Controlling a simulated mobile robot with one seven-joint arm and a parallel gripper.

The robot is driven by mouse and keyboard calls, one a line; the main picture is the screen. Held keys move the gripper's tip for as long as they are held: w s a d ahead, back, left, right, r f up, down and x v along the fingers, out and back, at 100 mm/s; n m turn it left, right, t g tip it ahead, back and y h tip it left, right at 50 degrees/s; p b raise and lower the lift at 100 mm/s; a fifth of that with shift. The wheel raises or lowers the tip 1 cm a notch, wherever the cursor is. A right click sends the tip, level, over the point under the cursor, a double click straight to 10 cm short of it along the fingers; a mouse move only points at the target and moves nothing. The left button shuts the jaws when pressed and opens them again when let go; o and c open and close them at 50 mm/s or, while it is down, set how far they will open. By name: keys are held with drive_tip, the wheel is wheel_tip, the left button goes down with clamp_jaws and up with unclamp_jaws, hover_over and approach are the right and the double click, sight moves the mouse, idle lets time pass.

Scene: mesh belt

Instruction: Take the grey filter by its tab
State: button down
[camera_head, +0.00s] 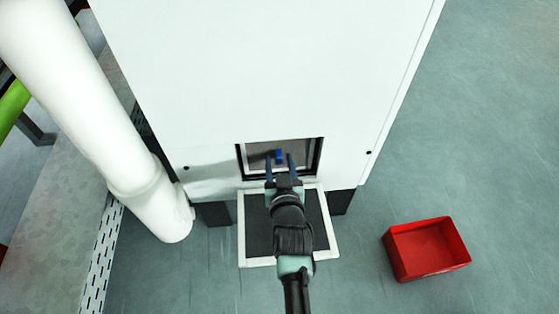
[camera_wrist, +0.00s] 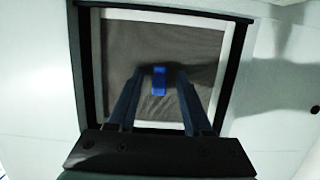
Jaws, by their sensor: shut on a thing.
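The grey filter (camera_wrist: 120,42) is a grey mesh panel in a pale frame, set in the dark-edged opening of the white cabinet. It also shows in the head view (camera_head: 296,152). A blue tab (camera_wrist: 159,80) stands out from the middle of its face, and it shows in the head view (camera_head: 279,156). My gripper (camera_wrist: 159,76) reaches into the opening and is shut on the blue tab, one finger on either side. The fingers also show in the head view (camera_head: 279,160). The fingers hide part of the filter's lower area.
An open flap (camera_head: 328,250) with a white rim and dark panel lies below the opening, under my arm. A red open box (camera_head: 427,249) stands on the floor at right and looks empty. A thick white pipe (camera_head: 85,85) runs along the left.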

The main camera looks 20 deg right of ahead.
drive_tip(key=shift+f+p+v, duration=0.2)
drive_tip(key=shift+p+v, duration=0.1)
drive_tip(key=shift+v, duration=1.2)
drive_tip(key=shift+f+p+v, duration=0.25)
drive_tip(key=shift+v, duration=1.25)
drive_tip(key=shift+s, duration=0.1)
drive_tip(key=r+p+v, duration=0.2)
drive_tip(key=p+v, duration=0.4)
drive_tip(key=v, duration=0.5)
drive_tip(key=shift+w, duration=0.3)
drive_tip(key=shift+d+r, duration=0.1)
drive_tip(key=a+r+n+y+p, duration=0.2)
drive_tip(key=a+r+p, duration=0.4)
drive_tip(key=r, duration=0.3)
drive_tip(key=a+r+n+y+p, duration=0.1)
drive_tip(key=a+r+y+p, duration=0.1)
drive_tip(key=a+r+p, duration=0.65)
wheel_tip(320, 180, up, 29)
drive_tip(key=s+d+p, duration=0.2)
drive_tip(key=p, duration=3.2)
drive_tip(key=shift+t, duration=0.4)
